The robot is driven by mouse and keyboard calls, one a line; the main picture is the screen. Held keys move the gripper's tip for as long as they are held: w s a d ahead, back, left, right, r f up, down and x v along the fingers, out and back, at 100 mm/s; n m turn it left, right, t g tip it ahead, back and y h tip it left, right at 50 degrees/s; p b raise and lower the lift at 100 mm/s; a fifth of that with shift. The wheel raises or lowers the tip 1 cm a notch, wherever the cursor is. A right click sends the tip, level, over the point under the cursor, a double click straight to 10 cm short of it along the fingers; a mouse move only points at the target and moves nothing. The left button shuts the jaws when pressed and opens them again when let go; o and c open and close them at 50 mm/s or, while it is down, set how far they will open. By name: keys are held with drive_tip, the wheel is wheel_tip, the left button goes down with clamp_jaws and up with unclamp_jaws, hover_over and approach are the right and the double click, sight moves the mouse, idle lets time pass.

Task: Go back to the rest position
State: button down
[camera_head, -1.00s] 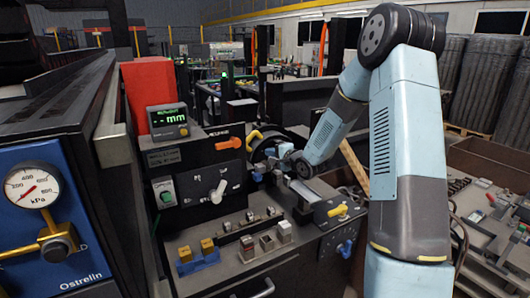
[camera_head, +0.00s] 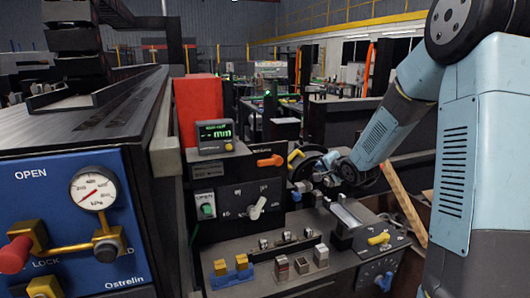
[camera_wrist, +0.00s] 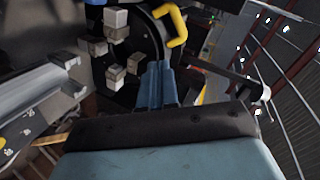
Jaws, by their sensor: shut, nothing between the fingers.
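My gripper (camera_wrist: 161,84) shows in the wrist view as two blue-grey fingers side by side, shut with nothing between them. They point over a dark round disc (camera_wrist: 148,48) with several pale blocks (camera_wrist: 115,65) in front of it. A yellow handle (camera_wrist: 177,25) is just beyond the fingertips, to the upper right. In the head view my arm reaches from the right to the dark wheel (camera_head: 309,164) at the back of the control panel. The fingertips are small there, and I cannot tell whether they touch anything.
The panel carries an orange lever (camera_head: 270,160), a white rotary switch (camera_head: 257,208), a yellow lever (camera_head: 378,238) and a readout (camera_head: 214,136). A red box (camera_head: 199,105) stands behind. A blue gauge panel (camera_head: 65,222) is at left. A wooden plank (camera_head: 403,203) leans at right.

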drive_tip(key=s+d+r+n+g+h, duration=0.15)
drive_tip(key=s+r, duration=0.25)
drive_tip(key=s, duration=0.6)
drive_tip(key=s+d+r+n+g+h, duration=0.1)
drive_tip(key=s+r+n+g+h, duration=0.2)
drive_tip(key=s, duration=0.6)
drive_tip(key=s+d+r+n+g+h, duration=0.15)
drive_tip(key=s+r, duration=0.35)
drive_tip(key=s, duration=0.5)
drive_tip(key=s+a+n+g+y, duration=0.1)
drive_tip(key=s+a+n+y, duration=0.1)
drive_tip(key=s, duration=1.1)
drive_tip(key=shift+a+n, duration=0.25)
drive_tip(key=shift+n, duration=0.65)
